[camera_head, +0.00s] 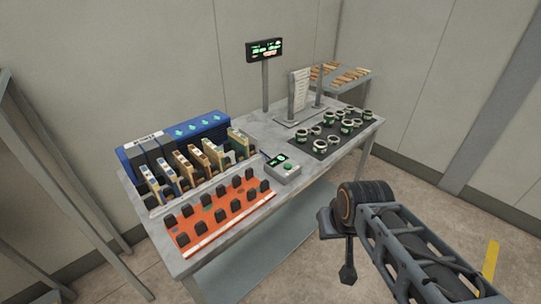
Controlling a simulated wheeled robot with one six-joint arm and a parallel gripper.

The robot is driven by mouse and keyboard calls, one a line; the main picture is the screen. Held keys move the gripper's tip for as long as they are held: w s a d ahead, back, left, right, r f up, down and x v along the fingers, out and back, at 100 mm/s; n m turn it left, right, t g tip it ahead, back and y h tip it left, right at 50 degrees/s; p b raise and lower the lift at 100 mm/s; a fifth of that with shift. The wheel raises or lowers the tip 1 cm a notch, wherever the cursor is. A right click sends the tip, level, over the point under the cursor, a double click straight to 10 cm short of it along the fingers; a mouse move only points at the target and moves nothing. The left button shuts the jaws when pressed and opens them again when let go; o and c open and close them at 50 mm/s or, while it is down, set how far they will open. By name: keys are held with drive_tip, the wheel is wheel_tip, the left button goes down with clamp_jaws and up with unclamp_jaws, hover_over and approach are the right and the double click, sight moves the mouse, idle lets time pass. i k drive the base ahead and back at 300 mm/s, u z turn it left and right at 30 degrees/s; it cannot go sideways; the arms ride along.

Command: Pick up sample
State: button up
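The frame does not show for certain which thing is the sample. Several wooden-edged panels stand upright in a slotted rack (160,209) at the table's left; one light panel (238,143) has a green face. Several dark blocks (237,181) stand in rows on an orange tray (232,210) in front of the rack. Several white-and-green ring-shaped pieces (333,141) sit on a black mat (308,149) at the right. My arm is at the lower right, over the floor in front of the table. My gripper (347,274) appears small and dark, apart from everything on the table; its fingers are not clear.
The grey table (262,143) carries a small box with a green button (287,168) between tray and mat. A display on a post (264,50) and a paper stand (299,92) rise at the back. A shelf (342,76) stands behind. Grey frames (55,165) stand left.

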sight(238, 141)
drive_tip(key=u, duration=0.7)
drive_tip(key=k, duration=0.25)
drive_tip(key=z, duration=1.5)
drive_tip(key=i, duration=0.9)
drive_tip(key=u, duration=1.25)
drive_tip(key=i, duration=0.75)
drive_tip(key=u, duration=0.9)
